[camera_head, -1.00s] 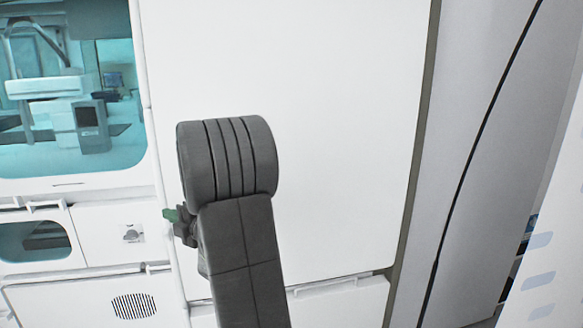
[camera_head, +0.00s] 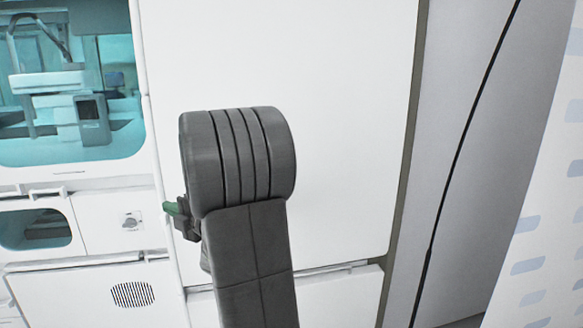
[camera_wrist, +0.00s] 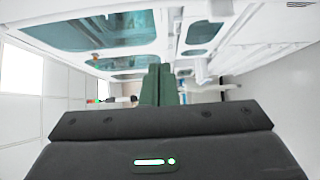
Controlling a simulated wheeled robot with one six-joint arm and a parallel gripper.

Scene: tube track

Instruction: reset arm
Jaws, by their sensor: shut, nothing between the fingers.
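My gripper shows in the wrist view as two green fingers (camera_wrist: 158,86) pressed side by side, shut and empty. In the head view a small green part of my gripper (camera_head: 172,208) shows at the left of my dark grey arm, and most of it is hidden behind the arm. My arm stands upright in the middle of the head view, in front of a white panel. It looks apart from the wall, though the exact gap cannot be told.
A white wall panel (camera_head: 340,90) fills the middle. A teal window (camera_head: 70,130) with lab equipment behind it is at the left. A round vent (camera_head: 133,294) sits low on the left. A grey curved panel (camera_head: 480,150) stands at the right. The wrist view shows a grey floor (camera_wrist: 280,90).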

